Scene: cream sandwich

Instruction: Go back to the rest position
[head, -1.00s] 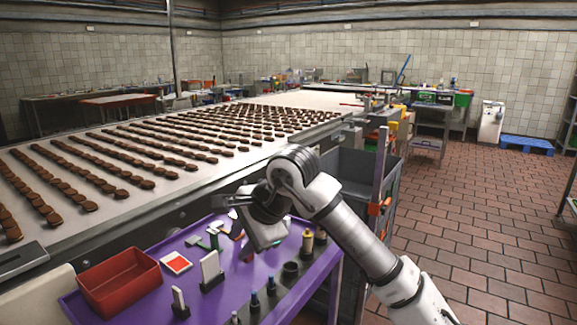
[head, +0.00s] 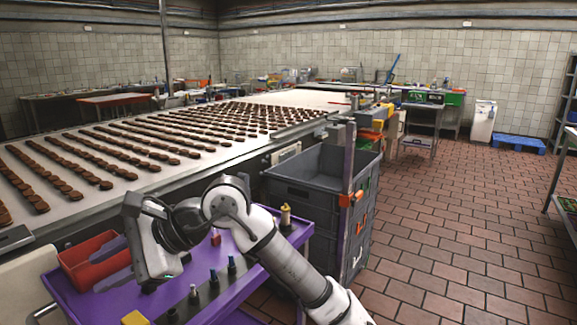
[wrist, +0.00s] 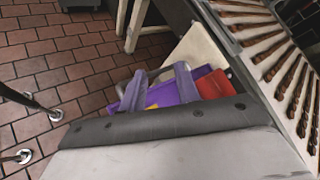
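My gripper (head: 96,272) is at the lower left of the head view, over the left part of the purple cart top (head: 230,290), in front of the red bin (head: 72,262). Its two purple-grey fingers point left and stand apart with nothing seen between them. The wrist view shows the same two fingers (wrist: 160,78) apart, with the purple cart top (wrist: 205,72) and red bin (wrist: 212,86) beyond. My arm is bent and hides part of the cart top.
A conveyor (head: 120,185) with rows of brown biscuits runs along the left. A grey crate stack (head: 310,190) stands right of the cart. Small bottles and a yellow block (head: 135,317) are on the cart. The brick floor (head: 450,240) at right is open.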

